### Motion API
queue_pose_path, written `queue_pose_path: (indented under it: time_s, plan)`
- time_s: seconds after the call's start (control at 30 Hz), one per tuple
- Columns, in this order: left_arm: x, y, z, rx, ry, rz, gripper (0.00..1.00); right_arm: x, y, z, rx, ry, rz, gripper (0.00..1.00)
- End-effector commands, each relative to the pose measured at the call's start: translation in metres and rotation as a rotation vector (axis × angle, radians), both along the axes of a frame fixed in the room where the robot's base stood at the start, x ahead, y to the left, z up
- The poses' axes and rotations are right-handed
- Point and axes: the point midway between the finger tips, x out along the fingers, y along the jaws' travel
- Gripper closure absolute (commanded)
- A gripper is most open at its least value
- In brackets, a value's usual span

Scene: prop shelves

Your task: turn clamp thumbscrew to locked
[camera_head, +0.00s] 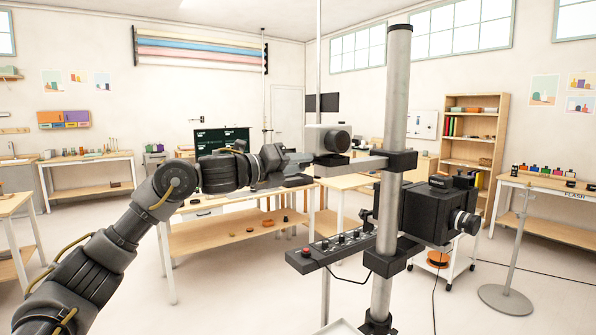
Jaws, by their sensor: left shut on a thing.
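An upright grey metal column (394,105) carries a black clamp collar (402,161) at mid height. A lower black clamp (400,256) sits beside a black bellows camera (418,210). A small dark knob (367,215) shows left of the column; I cannot tell whether it is the thumbscrew. The fingers hide the exact contact. My right gripper is not in view.
A control strip (335,250) with a red button and a hanging cable projects left from the column. A workbench (235,235) stands behind my left arm. A white cart (441,262) and a round-based stand (506,300) are at right. Open floor lies at lower left.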

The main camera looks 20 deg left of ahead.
Motion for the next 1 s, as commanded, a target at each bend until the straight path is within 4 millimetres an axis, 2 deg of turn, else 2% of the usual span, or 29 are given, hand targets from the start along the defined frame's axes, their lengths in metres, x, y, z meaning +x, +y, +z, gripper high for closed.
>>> queue_pose_path:
  time_s: [0.4,1.0]
  plan:
    - [0.000,0.001,-0.004,0.307,-0.251,0.000,0.94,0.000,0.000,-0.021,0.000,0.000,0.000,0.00]
    - [0.001,0.001,-0.004,0.668,-0.548,-0.001,0.94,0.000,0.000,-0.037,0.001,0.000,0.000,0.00]
